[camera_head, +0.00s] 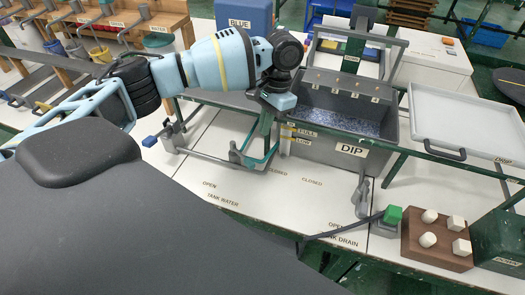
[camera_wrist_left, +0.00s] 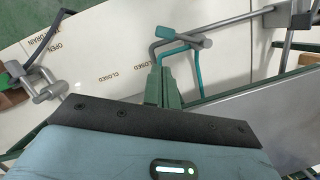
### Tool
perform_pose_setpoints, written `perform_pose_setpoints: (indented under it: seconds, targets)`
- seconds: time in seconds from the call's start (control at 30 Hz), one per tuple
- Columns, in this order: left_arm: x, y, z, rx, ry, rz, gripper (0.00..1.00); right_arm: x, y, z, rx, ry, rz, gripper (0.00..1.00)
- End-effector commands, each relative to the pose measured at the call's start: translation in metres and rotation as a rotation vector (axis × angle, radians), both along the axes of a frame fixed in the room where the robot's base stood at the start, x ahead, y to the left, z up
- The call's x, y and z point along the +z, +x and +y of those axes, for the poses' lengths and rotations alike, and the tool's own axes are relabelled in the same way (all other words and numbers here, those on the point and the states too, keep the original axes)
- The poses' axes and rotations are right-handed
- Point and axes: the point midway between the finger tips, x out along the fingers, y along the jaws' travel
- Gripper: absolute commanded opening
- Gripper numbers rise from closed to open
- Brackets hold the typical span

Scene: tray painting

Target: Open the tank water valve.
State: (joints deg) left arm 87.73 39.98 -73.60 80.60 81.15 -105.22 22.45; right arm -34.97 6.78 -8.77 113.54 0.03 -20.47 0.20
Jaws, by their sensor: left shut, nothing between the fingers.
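The tank water valve has a teal, bent lever handle (camera_head: 250,161) on a grey pipe, beside the CLOSED marking; an OPEN marking and TANK WATER label (camera_head: 222,199) lie to its left. In the left wrist view the teal handle (camera_wrist_left: 172,48) bends around just beyond my fingertips. My left gripper (camera_head: 262,142) points down at the handle, its green fingers together and empty. In the wrist view its fingertips (camera_wrist_left: 161,68) are within or just short of the bend; I cannot tell whether they touch it. My right gripper is not in view.
The grey DIP tank (camera_head: 330,140) stands just right of the gripper. The tank drain lever with a green knob (camera_head: 393,214) is at lower right, by a brown block with white knobs (camera_head: 437,258). A grey tray (camera_head: 465,115) is at right. The white panel in front is clear.

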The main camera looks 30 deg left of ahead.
Motion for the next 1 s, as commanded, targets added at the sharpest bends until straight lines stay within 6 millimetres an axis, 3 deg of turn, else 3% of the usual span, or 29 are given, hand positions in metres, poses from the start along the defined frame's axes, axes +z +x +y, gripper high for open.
perform_pose_setpoints:
  seconds: [0.33,0.8,1.0]
  targets:
    - [-0.008,-0.002,0.003,0.005,0.004,0.004,0.00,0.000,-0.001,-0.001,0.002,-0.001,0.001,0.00]
    - [-0.078,-0.019,0.007,0.005,0.002,0.003,0.00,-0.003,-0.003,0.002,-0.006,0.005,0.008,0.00]
    - [-0.093,-0.022,0.008,0.005,0.002,0.003,0.00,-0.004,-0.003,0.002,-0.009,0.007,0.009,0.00]
